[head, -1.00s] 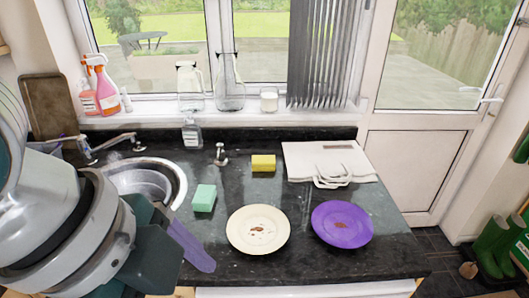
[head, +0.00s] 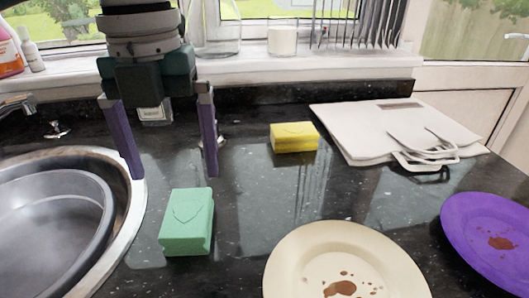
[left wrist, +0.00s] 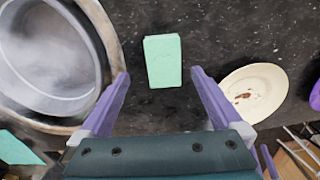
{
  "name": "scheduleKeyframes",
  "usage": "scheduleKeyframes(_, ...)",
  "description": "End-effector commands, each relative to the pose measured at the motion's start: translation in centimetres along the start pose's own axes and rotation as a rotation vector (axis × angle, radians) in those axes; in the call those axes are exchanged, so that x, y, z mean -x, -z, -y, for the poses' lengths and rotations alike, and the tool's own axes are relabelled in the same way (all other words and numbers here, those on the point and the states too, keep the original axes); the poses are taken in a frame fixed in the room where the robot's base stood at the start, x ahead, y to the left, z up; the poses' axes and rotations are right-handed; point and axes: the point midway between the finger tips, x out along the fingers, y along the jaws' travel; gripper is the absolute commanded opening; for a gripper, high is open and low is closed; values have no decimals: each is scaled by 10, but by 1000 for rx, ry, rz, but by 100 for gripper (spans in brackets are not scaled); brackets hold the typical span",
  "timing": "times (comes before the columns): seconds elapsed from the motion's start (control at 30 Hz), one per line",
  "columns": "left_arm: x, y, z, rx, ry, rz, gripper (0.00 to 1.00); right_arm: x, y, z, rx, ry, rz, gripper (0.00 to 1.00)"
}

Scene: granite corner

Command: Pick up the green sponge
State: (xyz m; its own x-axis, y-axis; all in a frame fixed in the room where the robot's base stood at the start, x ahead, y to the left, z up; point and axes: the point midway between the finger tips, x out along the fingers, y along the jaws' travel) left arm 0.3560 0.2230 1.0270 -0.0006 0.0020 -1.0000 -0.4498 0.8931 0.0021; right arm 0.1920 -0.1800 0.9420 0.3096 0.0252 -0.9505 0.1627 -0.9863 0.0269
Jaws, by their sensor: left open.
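The green sponge (head: 187,222) lies on the dark granite worktop, just right of the sink. In the left wrist view the green sponge (left wrist: 163,61) is ahead of the fingertips, between their lines, with nothing touching it. My left gripper (head: 173,177) points down with its two purple fingers spread and empty. In the head view it hangs above the worktop, behind the sponge. The left gripper also shows in the left wrist view (left wrist: 160,75). My right gripper is not in view.
The sink (head: 60,225) with a grey basin is at the left. A cream plate (head: 390,262) with brown stains is right of the sponge, and a purple plate (head: 480,225) is farther right. A yellow sponge (head: 294,137) and a white bag (head: 365,140) lie behind.

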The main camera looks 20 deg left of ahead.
Motion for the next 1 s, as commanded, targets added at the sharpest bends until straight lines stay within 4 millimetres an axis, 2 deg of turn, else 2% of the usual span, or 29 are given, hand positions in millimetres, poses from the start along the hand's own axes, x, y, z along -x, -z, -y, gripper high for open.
scheduleKeyframes(0.1, -19, 1, 0, 2, -1, -3, 100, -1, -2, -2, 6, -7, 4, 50)
scheduleKeyframes(0.27, -32, 2, 1, 1, 0, -2, 100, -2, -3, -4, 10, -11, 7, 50)
scheduleKeyframes(0.5, -69, 7, 4, 2, -1, -2, 100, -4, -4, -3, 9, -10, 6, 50)
scheduleKeyframes(0.6, -79, 6, 4, 2, -1, 0, 100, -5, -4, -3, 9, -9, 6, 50)
scheduleKeyframes(0.87, -82, 6, 4, 2, 1, 2, 100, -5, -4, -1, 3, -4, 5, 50)
scheduleKeyframes(1.0, -81, 6, 4, 2, 1, 2, 85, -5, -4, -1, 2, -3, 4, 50)
